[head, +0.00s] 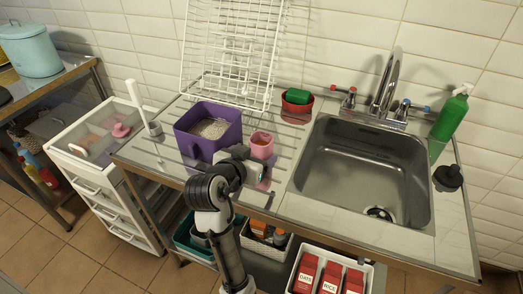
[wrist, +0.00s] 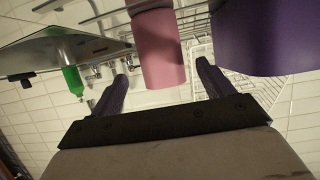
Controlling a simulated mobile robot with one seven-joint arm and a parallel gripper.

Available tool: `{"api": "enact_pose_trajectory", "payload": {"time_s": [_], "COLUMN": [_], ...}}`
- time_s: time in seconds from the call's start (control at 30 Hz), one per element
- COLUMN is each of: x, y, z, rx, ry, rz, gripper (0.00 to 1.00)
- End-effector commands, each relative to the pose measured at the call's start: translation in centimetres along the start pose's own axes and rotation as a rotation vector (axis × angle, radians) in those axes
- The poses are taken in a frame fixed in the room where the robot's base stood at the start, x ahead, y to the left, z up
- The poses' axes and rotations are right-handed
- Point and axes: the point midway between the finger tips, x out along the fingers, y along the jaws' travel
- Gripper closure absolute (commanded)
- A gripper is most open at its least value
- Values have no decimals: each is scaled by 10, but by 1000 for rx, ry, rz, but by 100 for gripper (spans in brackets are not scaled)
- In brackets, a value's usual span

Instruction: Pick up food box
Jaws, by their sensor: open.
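A purple open box (head: 187,142) with pale grainy contents stands on the metal counter. Red boxes (head: 305,272), with labels such as OATS and RICE, stand in a white bin below the counter. I cannot tell which of these is the food box. My gripper (head: 262,168) is at the counter's front, just before a pink cup (head: 262,150) and right of the purple box. In the wrist view my gripper (wrist: 162,72) is open, with the pink cup (wrist: 157,45) showing between its fingers. The purple box (wrist: 265,38) is beside the right finger there.
A steel sink (head: 355,165) with a tap fills the counter's right. A white wire rack (head: 230,50) stands behind the purple box. A red pot (head: 296,108) and a green spray bottle (head: 451,112) stand at the back. A white drawer unit (head: 95,160) is left.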

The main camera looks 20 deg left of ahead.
Motion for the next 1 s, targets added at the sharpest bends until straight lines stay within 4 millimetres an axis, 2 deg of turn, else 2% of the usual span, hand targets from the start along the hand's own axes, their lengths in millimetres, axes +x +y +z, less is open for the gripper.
{"api": "enact_pose_trajectory", "payload": {"time_s": [0.17, 0.4, 0.5, 0.77, 1.0], "x": [11, 46, 55, 58, 58], "y": [0, -2, -2, -3, -3], "z": [-2, -4, -3, -2, -2], "rx": [-1, -2, 0, 0, 0], "ry": [-1, -1, 0, 1, 1], "rz": [1, 1, 0, -1, -2], "gripper": [20, 20, 20, 20, 50]}}
